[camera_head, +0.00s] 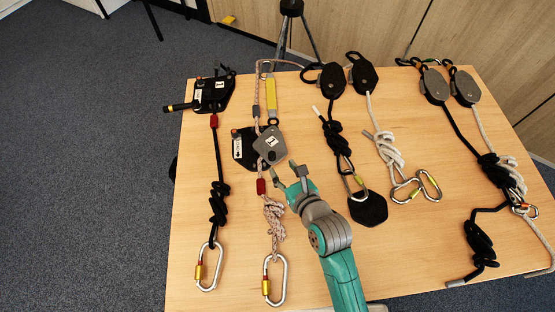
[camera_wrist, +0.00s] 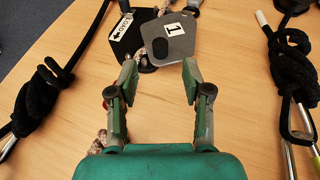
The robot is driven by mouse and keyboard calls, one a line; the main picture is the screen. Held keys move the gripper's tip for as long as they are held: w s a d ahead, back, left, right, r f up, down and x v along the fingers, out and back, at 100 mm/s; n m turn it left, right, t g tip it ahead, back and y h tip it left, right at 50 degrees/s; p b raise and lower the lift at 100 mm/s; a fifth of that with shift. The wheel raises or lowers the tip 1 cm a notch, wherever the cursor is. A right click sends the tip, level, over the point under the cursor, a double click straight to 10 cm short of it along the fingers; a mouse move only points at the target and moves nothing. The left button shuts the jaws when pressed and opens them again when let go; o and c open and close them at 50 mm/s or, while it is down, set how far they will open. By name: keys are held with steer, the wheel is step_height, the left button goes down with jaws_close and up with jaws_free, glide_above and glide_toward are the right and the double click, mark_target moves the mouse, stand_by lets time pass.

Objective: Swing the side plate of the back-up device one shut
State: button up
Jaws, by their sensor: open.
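The back-up device marked 1 lies on the wooden table, its grey side plate (camera_head: 269,145) swung out from the black body (camera_head: 242,148). In the wrist view the side plate (camera_wrist: 168,38) lies to the right of the black body (camera_wrist: 131,40), which bears a LOAD label and arrow. The two parts overlap only partly, and a patterned rope passes at the device. My gripper (camera_head: 288,172) is open and empty, just to the near side of the plate. In the wrist view my gripper (camera_wrist: 158,72) has its fingertips spread, with the plate beyond them. I cannot tell its height above the table.
Another black device (camera_head: 213,93) with a black rope lies to the left. A knotted black rope (camera_head: 335,138) and a black hexagonal plate (camera_head: 369,209) lie to the right of my gripper. Below the device are a knotted patterned rope (camera_head: 273,215) and a carabiner (camera_head: 284,279).

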steer(key=shift+v, duration=1.4)
